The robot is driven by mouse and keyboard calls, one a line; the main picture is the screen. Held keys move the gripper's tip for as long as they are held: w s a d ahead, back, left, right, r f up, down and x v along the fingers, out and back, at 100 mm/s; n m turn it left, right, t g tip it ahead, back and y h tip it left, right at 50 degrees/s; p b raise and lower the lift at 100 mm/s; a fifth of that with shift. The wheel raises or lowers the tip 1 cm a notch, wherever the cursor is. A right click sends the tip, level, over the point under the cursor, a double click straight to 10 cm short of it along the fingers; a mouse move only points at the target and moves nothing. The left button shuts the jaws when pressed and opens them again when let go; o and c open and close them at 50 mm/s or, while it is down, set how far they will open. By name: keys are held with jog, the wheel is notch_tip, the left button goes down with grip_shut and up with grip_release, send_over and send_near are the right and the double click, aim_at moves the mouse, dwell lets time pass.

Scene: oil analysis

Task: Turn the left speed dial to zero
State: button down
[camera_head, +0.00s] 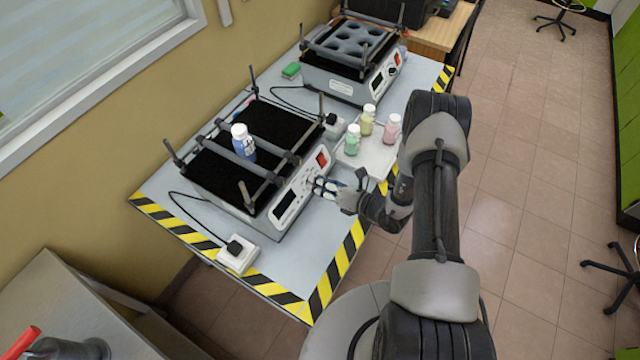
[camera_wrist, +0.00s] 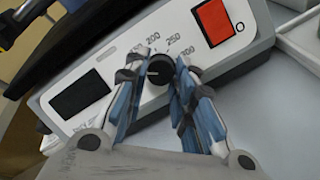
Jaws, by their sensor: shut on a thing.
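The near shaker (camera_head: 285,200) has a black top and a pale front panel facing my arm. In the wrist view, a black speed dial (camera_wrist: 159,70) sits on that panel between a dark display (camera_wrist: 82,95) and a red switch (camera_wrist: 216,20). Numbers such as 200, 250 and 300 ring the dial. My gripper (camera_wrist: 160,72) has its two blue-padded fingers on either side of the dial and is shut on it. In the head view my gripper (camera_head: 322,186) is at the shaker's front panel; the dial there is mostly hidden by the fingers.
A blue bottle (camera_head: 242,142) stands on the near shaker. A pale tray (camera_head: 372,158) with green, yellow and pink bottles stands to its right. A second shaker (camera_head: 350,60) is farther back. A power socket (camera_head: 238,256) sits at the table's front left.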

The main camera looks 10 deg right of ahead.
jog(key=shift+n, duration=0.4)
jog(key=n+b, duration=0.1)
jog(key=n, duration=0.1)
jog(key=n+y+b, duration=0.1)
jog(key=shift+w+d+f+n+g, duration=0.1)
jog(key=shift+f+n+g, duration=0.05)
jog(key=shift+n+g, duration=0.25)
jog(key=shift+n+g+y+b, duration=0.3)
jog(key=shift+n+b, duration=0.6)
jog(key=shift+n, duration=0.8)
jog(key=c, duration=1.3)
grip_release()
